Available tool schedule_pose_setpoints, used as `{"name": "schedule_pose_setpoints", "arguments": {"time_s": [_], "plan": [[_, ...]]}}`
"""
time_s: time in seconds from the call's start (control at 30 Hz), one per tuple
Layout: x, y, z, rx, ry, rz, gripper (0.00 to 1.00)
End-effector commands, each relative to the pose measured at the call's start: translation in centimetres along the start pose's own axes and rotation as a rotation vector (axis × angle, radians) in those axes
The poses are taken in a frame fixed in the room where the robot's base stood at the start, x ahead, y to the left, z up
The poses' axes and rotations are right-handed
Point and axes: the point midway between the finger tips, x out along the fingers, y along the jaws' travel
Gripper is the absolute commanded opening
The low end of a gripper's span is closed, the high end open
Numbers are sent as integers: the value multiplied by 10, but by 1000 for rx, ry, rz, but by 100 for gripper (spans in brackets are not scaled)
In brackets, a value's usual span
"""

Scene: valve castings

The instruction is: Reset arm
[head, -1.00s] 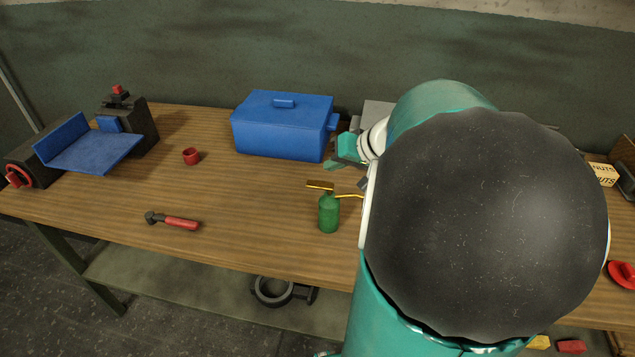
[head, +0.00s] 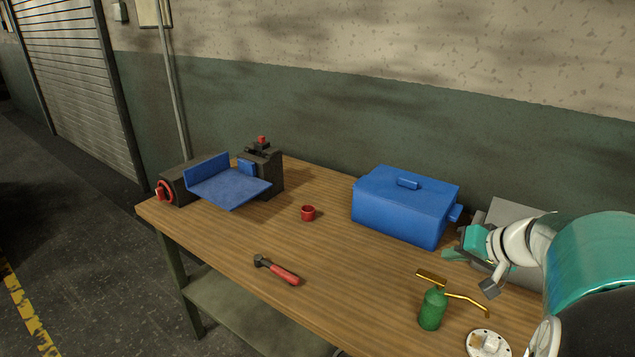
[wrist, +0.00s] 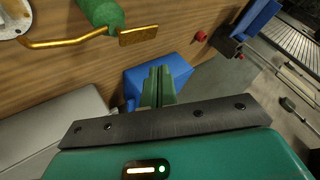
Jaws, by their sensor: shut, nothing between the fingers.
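My gripper (head: 454,255) is teal with green fingers and hangs over the right part of the bench, just right of the blue lidded box (head: 405,208). In the wrist view the two green fingers (wrist: 158,88) lie together with nothing between them. They overlap the blue box (wrist: 180,66) in that picture, and I cannot tell how near they are to it. My arm comes in from the right edge of the head view and hides the bench there.
A green oil can (head: 432,310) with a brass spout stands in front of my gripper. A grey box (head: 510,214) is behind it. A red cup (head: 308,213), a red-handled tool (head: 277,270) and a blue-plated machine (head: 230,187) sit on the wooden bench (head: 340,275). Floor lies open left.

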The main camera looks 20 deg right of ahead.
Motion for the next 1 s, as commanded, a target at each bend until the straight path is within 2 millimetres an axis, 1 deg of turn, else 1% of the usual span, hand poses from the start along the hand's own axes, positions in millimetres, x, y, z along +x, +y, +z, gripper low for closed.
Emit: {"name": "schedule_pose_setpoints", "arguments": {"time_s": [0.07,0.13,0.17,0.27,0.3,0.37,0.4,0.47,0.5,0.6,0.7,0.8,0.9,1.0], "plan": [[1,-3,1,-5,-5,0,0],[3,-14,6,-19,-24,-1,0],[4,-22,10,-31,-38,1,0],[9,-58,32,-86,-106,10,0],[10,-74,45,-116,-139,19,0],[11,-99,65,-164,-186,36,0],[10,-114,80,-198,-214,51,0],[8,-133,100,-248,-248,76,0],[6,-144,114,-282,-267,93,0],[-2,-166,146,-369,-292,138,0],[-12,-181,174,-455,-293,181,0],[-22,-190,193,-526,-272,215,0],[-28,-194,205,-571,-249,236,0],[-31,-195,210,-591,-235,247,0]]}}
